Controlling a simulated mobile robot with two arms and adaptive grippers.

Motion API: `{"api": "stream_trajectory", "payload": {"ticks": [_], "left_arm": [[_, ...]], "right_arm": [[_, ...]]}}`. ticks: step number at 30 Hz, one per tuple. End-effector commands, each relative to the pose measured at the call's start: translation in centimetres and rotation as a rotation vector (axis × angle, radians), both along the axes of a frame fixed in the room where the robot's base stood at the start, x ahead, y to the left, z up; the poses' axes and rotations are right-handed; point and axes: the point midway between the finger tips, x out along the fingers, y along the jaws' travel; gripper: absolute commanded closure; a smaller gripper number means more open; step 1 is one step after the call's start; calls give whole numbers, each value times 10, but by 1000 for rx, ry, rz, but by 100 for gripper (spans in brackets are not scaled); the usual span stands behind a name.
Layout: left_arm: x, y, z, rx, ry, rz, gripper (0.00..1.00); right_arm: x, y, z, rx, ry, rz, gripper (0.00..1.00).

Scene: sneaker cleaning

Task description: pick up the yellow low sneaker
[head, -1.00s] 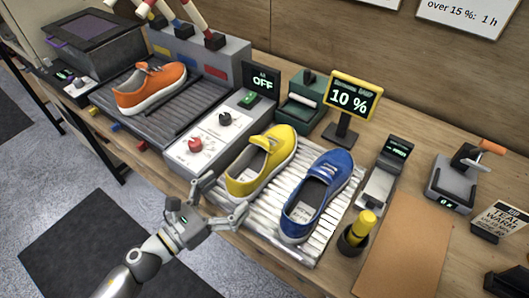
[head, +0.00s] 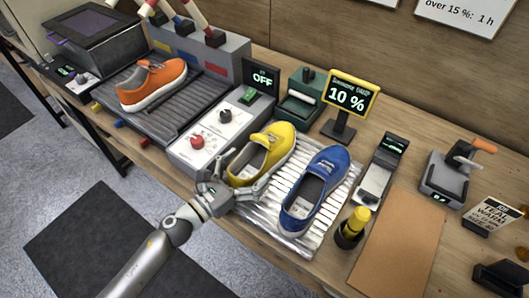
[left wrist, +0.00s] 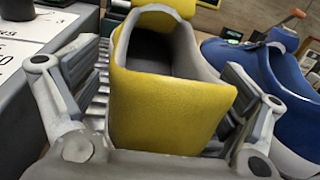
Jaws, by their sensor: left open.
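The yellow low sneaker (head: 262,155) sits on the ribbed silver rack (head: 315,232), its heel toward me and its toe pointing away. In the left wrist view its yellow heel (left wrist: 170,105) stands upright between the two fingers. My left gripper (head: 235,187) is open around the heel end, one finger on each side. In the left wrist view the left gripper (left wrist: 155,95) shows gaps between the fingers and the shoe; contact is hard to tell. My right gripper is not in view.
A blue sneaker (head: 315,188) lies on the rack close to the right of the yellow one. A control box (head: 222,135) with knobs stands to the left. An orange sneaker (head: 151,84) rests on a dark roller bed.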

Motion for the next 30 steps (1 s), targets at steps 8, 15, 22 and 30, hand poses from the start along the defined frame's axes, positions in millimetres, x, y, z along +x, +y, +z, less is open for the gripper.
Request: {"api": "stream_trajectory", "payload": {"ticks": [8, 15, 22, 30], "left_arm": [[0, 0, 0, 0, 0, 0, 40], [0, 0, 1, -1, -2, 0, 67], [0, 0, 5, 1, -4, -2, 67], [0, 1, 52, 4, -9, -4, 67]], "right_arm": [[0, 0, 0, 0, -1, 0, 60], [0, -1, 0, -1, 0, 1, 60], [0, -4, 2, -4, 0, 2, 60], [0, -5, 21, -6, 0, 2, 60]]}}
